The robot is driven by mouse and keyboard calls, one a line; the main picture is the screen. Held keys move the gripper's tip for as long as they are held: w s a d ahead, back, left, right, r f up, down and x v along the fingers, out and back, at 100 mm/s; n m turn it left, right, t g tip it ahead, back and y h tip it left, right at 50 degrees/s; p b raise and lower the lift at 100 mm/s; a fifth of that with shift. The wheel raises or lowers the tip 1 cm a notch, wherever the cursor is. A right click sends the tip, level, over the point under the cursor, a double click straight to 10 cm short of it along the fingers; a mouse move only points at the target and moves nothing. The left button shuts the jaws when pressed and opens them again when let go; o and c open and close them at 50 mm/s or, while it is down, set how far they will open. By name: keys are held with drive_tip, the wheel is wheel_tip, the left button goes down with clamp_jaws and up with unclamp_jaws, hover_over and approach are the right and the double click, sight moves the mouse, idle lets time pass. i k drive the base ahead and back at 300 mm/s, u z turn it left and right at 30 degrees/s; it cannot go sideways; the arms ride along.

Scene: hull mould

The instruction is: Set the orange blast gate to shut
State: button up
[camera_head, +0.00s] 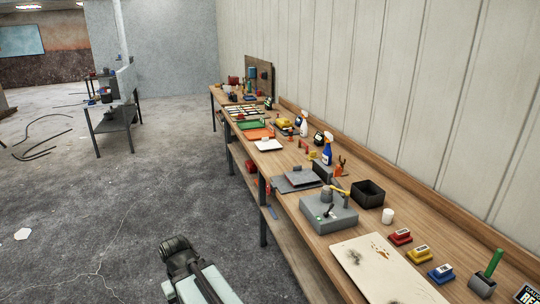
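I cannot make out a blast gate for certain. A small orange item (340,171) stands on the bench beside a blue spray bottle (327,153); it is too small to tell what it is or how it is set. A flat orange tray (260,134) lies farther along the bench. My arm shows at the bottom, left of the bench and apart from it. No gripper fingers can be made out.
The long wooden bench (310,240) runs along the right wall. A grey box with a yellow-handled part (329,212), a black bin (368,193) and a pale board (385,275) stand near. Grey floor at left is mostly open; dark hoses (42,140) lie farther off.

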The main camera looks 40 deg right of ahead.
sight(338, 172)
drive_tip(key=z, duration=1.25)
drive_tip(key=k, duration=0.55)
drive_tip(key=z, duration=0.45)
drive_tip(key=i, duration=0.5)
drive_tip(key=u, duration=0.05)
drive_tip(key=k, duration=0.65)
drive_tip(key=u, duration=0.2)
drive_tip(key=i, duration=1.1)
drive_tip(key=u, duration=0.7)
drive_tip(key=i, duration=1.8)
drive_tip(key=u, duration=0.2)
